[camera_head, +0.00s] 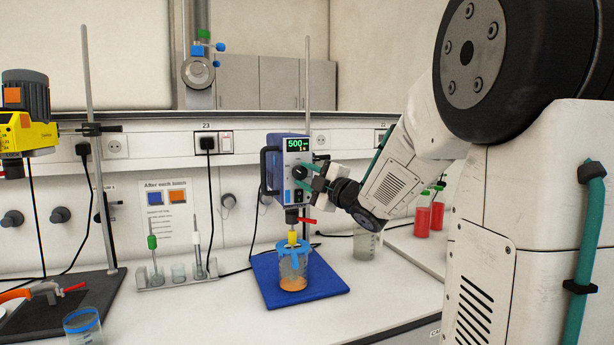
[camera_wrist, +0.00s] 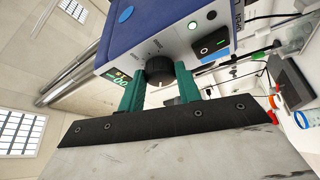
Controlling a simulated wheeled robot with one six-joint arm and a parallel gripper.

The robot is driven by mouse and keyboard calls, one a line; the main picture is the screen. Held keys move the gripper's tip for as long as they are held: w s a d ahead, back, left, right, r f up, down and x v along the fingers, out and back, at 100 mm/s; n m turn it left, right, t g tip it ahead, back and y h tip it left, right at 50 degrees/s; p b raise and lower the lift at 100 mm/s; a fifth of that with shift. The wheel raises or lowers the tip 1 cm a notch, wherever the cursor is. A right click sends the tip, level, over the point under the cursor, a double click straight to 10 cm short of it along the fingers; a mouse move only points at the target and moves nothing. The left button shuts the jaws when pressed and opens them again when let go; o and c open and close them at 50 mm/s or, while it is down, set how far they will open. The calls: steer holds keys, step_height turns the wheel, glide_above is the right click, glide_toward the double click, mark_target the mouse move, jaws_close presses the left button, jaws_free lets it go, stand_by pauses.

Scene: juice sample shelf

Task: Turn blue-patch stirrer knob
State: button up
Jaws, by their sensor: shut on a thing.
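The blue stirrer (camera_head: 283,165) hangs on a stand rod in the middle of the head view, its green display (camera_head: 298,144) reading 500. In the head view my gripper (camera_head: 301,178) reaches the stirrer's front from the right, and the fingers partly hide the knob.
Below the stirrer a beaker (camera_head: 293,274) with orange liquid stands on a blue mat (camera_head: 326,281). A yellow stirrer (camera_head: 38,137) is at the far left. A rack (camera_head: 177,280) stands between them. Red bottles (camera_head: 422,215) stand at right, near my arm.

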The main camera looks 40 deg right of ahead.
steer(key=m+h, duration=0.1)
steer(key=m, duration=0.1)
steer(key=m+t+h, duration=0.1)
steer(key=m, duration=0.1)
steer(key=m+t, duration=0.1)
steer(key=m, duration=0.2)
steer(key=shift+w+a+f+h, duration=0.1)
steer(key=shift+a+f+h, duration=0.1)
steer(key=shift+f+h, duration=0.15)
steer(key=m+h, duration=0.2)
steer(key=m, duration=0.1)
steer(key=m+h, duration=0.1)
steer(key=m, duration=0.3)
steer(key=shift+a+t+h, duration=0.2)
steer(key=shift+t+h, duration=0.1)
steer(key=shift+h, duration=0.05)
steer(key=shift+m, duration=0.4)
steer(key=o, duration=1)
steer(key=v, duration=0.7)
steer(key=shift+s+a+f, duration=0.2)
steer(key=shift+s, duration=0.1)
